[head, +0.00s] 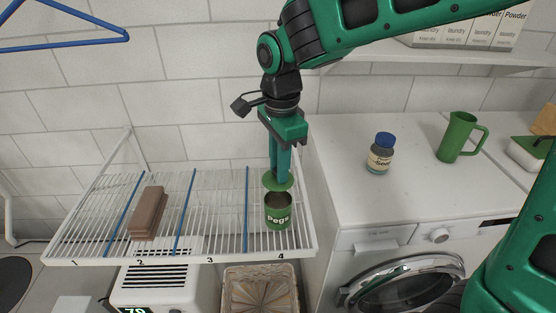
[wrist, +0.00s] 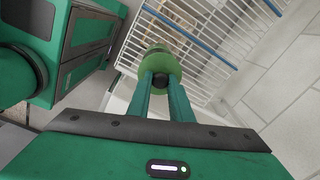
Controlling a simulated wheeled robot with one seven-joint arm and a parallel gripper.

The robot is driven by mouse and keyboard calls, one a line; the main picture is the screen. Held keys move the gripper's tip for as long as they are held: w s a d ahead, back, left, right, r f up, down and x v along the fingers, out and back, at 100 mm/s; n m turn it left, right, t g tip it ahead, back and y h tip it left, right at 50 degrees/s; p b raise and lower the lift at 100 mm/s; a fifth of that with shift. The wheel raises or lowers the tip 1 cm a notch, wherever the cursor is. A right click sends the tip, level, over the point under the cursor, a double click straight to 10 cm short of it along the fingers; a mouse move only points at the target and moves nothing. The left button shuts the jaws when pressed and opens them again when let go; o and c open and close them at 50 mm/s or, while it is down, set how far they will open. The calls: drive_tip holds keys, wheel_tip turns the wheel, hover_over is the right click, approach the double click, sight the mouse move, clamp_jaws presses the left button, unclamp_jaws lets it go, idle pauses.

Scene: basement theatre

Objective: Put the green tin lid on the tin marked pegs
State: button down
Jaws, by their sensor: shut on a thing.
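The green tin marked "Pegs" (head: 277,212) stands upright and open-topped in section 4 of the white wire rack. My gripper (head: 280,178) points down above it, shut on the green tin lid (head: 286,185). The lid is held a little above the tin's mouth and set slightly toward its back; a dark gap shows between them. In the wrist view the lid (wrist: 158,64) shows between the fingertips (wrist: 161,82), with its dark knob gripped. The tin is mostly hidden behind the lid there.
The wire rack (head: 215,215) has blue dividers and a brown brush-like block (head: 149,212) in section 2. A white washing machine (head: 340,195) stands at right, with a blue-capped jar (head: 380,155) and a green jug (head: 457,137) on top. A basket (head: 260,290) sits below the rack.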

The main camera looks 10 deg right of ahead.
sight(279, 186)
drive_tip(key=shift+f, duration=2)
drive_tip(key=shift+s+f, duration=0.1)
drive_tip(key=shift+f, duration=1.05)
idle(0.3)
drive_tip(key=c, duration=1.5)
unclamp_jaws()
wheel_tip(279, 186, up, 11)
drive_tip(key=shift+f, duration=0.1)
